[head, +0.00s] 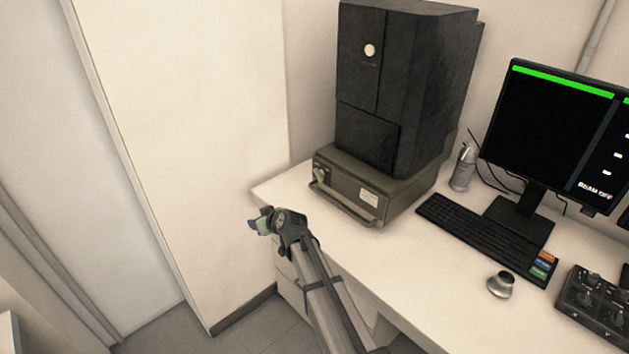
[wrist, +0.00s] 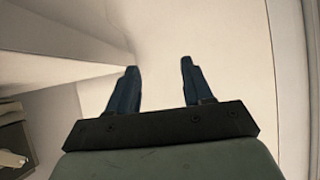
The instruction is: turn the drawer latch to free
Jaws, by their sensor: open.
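The drawer (head: 372,197) is a grey-olive box on the desk under the black microscope, with a bar handle (head: 342,206) along its front. A small pale latch (head: 320,173) sits at the upper left of the drawer front; its exact angle is too small to tell. My gripper (head: 254,223) is in front of the desk's left corner, left of and lower in the picture than the latch, and apart from it. In the wrist view my gripper (wrist: 158,68) has its two dark blue fingers spread with nothing between them. The latch is not recognisable in the wrist view.
The black microscope (head: 405,80) stands on the drawer box. The desk (head: 400,262) is bare in front of the drawer.

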